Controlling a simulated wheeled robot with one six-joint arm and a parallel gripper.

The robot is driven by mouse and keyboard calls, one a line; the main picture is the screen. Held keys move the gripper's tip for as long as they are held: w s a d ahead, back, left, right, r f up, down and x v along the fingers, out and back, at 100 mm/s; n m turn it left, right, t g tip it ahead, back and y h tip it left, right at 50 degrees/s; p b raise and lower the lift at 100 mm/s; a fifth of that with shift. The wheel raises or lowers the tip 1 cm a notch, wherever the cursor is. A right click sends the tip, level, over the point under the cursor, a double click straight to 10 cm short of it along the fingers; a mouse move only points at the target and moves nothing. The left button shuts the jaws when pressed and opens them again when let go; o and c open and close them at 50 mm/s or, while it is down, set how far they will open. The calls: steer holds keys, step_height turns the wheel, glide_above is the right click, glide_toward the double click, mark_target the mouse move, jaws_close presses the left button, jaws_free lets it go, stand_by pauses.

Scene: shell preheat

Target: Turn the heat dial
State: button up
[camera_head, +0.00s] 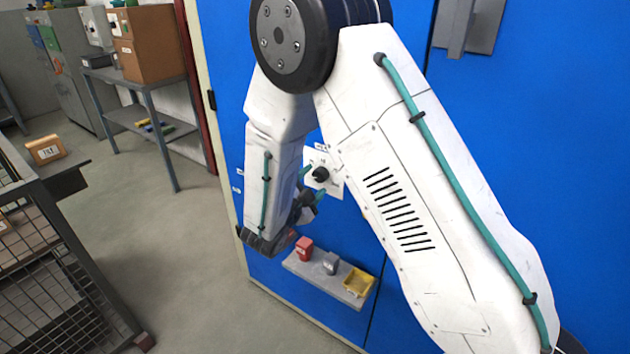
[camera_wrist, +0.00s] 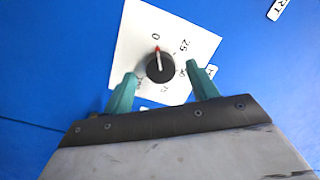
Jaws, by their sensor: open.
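The heat dial (camera_wrist: 160,67) is a round black knob on a white square plate (camera_wrist: 140,35) fixed to the blue panel. Its red-and-white pointer aims at the 0 mark, and a 25 mark shows to its right in the wrist view. In the head view the dial (camera_head: 320,174) is small, beside my forearm. My gripper (camera_wrist: 161,82) is open and empty, its two teal fingers at the lower left and lower right of the knob. From this view I cannot tell whether either finger touches it. My gripper also shows partly in the head view (camera_head: 311,186).
A shelf (camera_head: 312,278) below the dial holds a red block (camera_head: 304,247), a grey block (camera_head: 331,263) and a yellow tray (camera_head: 358,281). A wire cage cart (camera_head: 75,262) stands at left, a side table with boxes (camera_head: 150,112) behind. Floor between is clear.

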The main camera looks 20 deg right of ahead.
steer(key=shift+x, duration=0.9)
steer(key=c, duration=1)
steer(key=shift+m, duration=0.3)
